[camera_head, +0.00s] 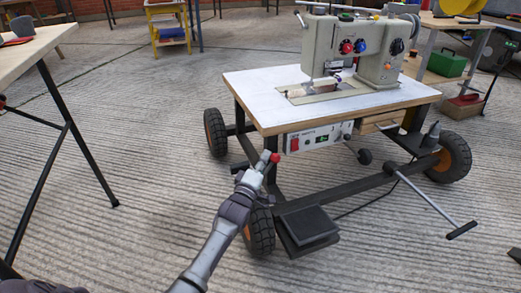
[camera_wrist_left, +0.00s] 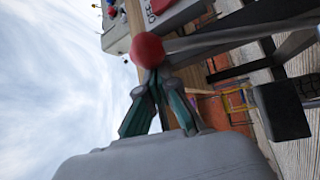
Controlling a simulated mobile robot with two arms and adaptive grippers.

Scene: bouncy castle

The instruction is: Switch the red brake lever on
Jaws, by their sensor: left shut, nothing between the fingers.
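The red ball knob (camera_head: 275,158) of the brake lever shows by the front left leg of the sewing-machine cart. In the left wrist view the red knob (camera_wrist_left: 147,50) is just beyond my fingertips, with a grey bar running to the right from it. My left gripper (camera_head: 263,164) is shut and empty beside the knob; in the left wrist view its fingertips (camera_wrist_left: 156,84) are together just below the ball. I cannot tell whether they touch it. The lever's lower part is hidden in the head view. My right gripper is not in view.
The cart's white tabletop (camera_head: 255,89) carries a sewing machine (camera_head: 345,45). A control box with a red switch (camera_head: 295,143) hangs under its front edge. A black wheel (camera_head: 261,231) and pedal (camera_head: 308,226) are near my arm. Open floor lies to the left.

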